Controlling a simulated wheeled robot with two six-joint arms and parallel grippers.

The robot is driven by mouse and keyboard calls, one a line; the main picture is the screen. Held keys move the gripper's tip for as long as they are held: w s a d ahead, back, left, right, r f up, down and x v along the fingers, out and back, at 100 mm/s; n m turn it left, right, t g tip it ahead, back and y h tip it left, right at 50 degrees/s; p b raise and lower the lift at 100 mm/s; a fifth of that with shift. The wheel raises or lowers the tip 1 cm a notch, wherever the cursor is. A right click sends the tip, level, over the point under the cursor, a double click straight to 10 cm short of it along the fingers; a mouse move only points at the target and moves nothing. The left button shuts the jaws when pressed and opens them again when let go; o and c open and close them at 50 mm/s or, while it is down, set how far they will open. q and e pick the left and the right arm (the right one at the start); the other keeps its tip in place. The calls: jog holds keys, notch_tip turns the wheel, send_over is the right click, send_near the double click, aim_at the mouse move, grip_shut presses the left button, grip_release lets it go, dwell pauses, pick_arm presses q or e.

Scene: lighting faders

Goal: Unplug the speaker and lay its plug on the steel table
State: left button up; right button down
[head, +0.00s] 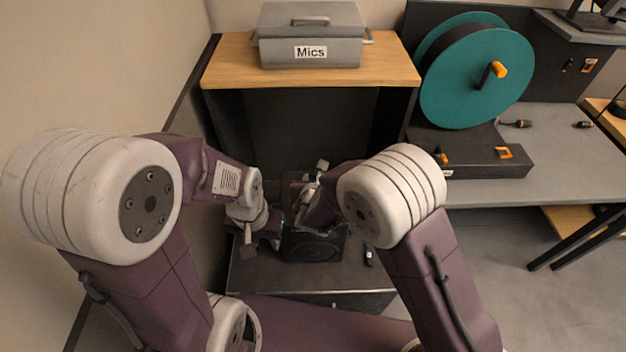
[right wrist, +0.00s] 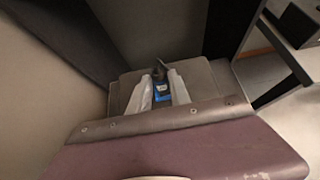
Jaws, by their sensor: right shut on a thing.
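The black speaker (head: 313,248), with a round cone, stands on the dark steel table (head: 275,284). My right gripper (right wrist: 161,89) is shut on a small dark plug with a blue band (right wrist: 161,94), which shows between its pale fingers in the right wrist view. In the head view my right wrist hides most of this gripper and the plug, above the speaker's upper right. My left gripper (head: 262,246) is low at the speaker's left side; whether it is open or touches the speaker is unclear. The speaker's socket is hidden.
A grey Mics case (head: 311,35) sits on a wooden-topped shelf (head: 228,68) behind. A teal reel (head: 470,80) stands at the right over a grey bench (head: 570,160). A wall is close at left.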

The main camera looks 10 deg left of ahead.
notch_tip(320, 180, up, 4)
jog(key=shift+r+p, duration=0.15)
jog(key=shift+p, duration=1.1)
